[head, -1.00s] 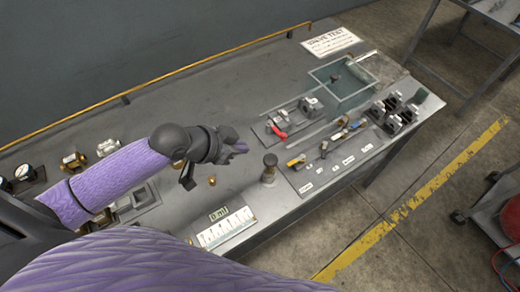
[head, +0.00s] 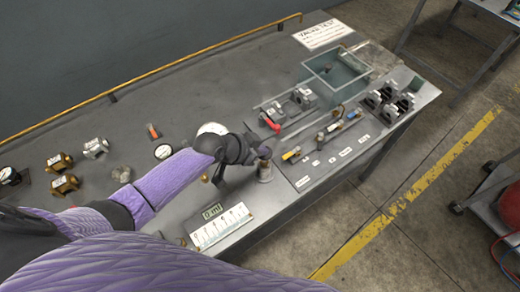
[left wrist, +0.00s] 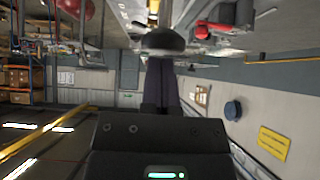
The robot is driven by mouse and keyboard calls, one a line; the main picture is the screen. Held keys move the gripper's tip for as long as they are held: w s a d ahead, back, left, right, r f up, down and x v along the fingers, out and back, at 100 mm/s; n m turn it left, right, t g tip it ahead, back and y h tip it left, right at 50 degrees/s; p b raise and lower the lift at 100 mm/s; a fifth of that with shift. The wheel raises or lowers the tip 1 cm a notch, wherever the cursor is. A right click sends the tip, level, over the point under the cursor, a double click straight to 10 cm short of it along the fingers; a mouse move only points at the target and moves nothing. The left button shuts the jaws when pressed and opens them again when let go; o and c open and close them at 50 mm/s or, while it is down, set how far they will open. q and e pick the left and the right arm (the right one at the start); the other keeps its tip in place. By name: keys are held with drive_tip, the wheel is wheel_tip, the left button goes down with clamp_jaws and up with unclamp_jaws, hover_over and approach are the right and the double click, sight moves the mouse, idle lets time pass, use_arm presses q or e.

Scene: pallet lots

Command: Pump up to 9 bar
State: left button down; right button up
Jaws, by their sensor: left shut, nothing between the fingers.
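The hand pump (head: 265,174), a short metal cylinder with a dark round knob on top, stands near the front edge of the bench. My left gripper (head: 258,155) is shut and empty, right at the pump's knob and partly covering it. In the left wrist view the dark knob (left wrist: 162,40) sits at the tips of my shut fingers (left wrist: 161,82); I cannot tell whether they touch. A small digital display (head: 212,211) stands behind a white scale card (head: 221,227); its reading is too small to be sure of. My right gripper is not in view.
Right of the pump are a panel of small valves (head: 318,158), a red-handled valve (head: 271,123), a clear water tank (head: 336,76) and dark clamps (head: 388,103). Brass fittings (head: 62,172) lie at left. The bench's back middle is clear.

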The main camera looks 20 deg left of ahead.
use_arm(q)
wheel_tip(320, 180, down, 4)
drive_tip(key=b, duration=0.3)
drive_tip(key=shift+b, duration=0.3)
drive_tip(key=shift+s+r+p, duration=0.15)
drive_tip(key=shift+p, duration=0.15)
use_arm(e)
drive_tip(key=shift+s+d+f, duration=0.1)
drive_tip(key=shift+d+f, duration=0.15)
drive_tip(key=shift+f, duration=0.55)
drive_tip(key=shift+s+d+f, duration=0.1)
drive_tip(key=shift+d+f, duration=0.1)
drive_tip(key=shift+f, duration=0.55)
use_arm(q)
wheel_tip(320, 180, up, 5)
drive_tip(key=p, duration=0.5)
drive_tip(key=shift+r, duration=0.1)
drive_tip(key=p+v, duration=0.1)
drive_tip(key=v, duration=0.8)
drive_tip(key=shift+a+p, duration=0.2)
drive_tip(key=shift+p, duration=0.2)
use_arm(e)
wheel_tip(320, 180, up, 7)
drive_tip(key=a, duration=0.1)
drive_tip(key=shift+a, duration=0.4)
use_arm(q)
drive_tip(key=shift+s, duration=0.1)
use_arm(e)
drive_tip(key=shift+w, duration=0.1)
